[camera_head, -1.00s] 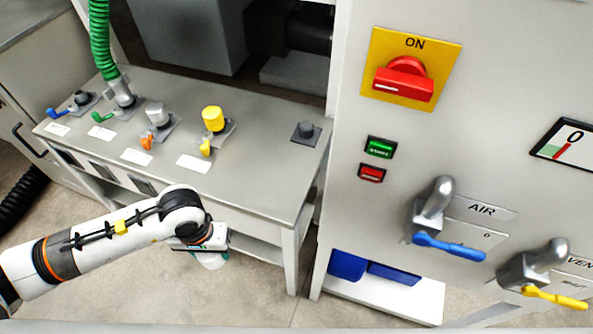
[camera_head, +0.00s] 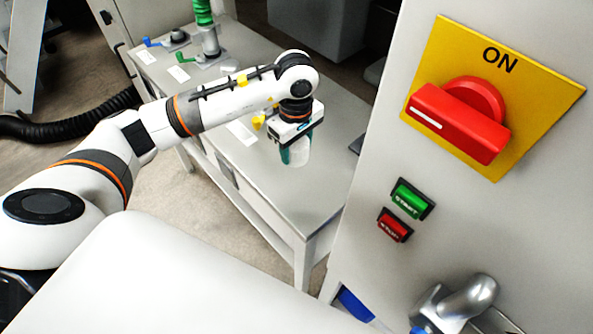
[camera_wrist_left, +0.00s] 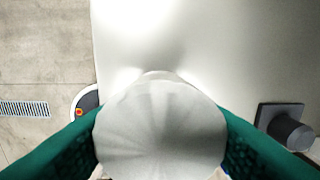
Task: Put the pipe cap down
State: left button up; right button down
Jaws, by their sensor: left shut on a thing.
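The pipe cap (camera_wrist_left: 160,130) is a pale grey-white round piece between the green fingertips in the left wrist view. In the head view only a small pale part of the cap (camera_head: 300,152) shows. My left gripper (camera_head: 295,153) is shut on it over the right part of the steel table (camera_head: 310,205). I cannot tell how high the cap is above the table. My right gripper is not in view.
A dark post on a square base (camera_wrist_left: 287,125) stands on the table to the right of the cap. Valves with blue (camera_head: 153,42) and green levers stand at the table's far left. The panel with the red switch (camera_head: 462,118) rises on the right.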

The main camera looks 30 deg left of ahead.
aim_at(297, 175)
pick_arm(q)
jog(key=f, duration=0.3)
jog(key=shift+w+d, duration=0.1)
jog(key=shift+d, duration=0.1)
jog(key=shift+f, duration=0.65)
notch_tip(297, 175, down, 3)
jog(key=shift+f+p, duration=0.1)
jog(key=shift+p, duration=0.45)
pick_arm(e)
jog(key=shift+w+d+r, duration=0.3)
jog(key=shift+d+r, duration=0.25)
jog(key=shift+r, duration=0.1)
pick_arm(q)
jog(key=shift+f, duration=0.2)
jog(key=o, duration=1)
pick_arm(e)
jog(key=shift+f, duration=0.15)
pick_arm(q)
jog(key=shift+r, duration=0.15)
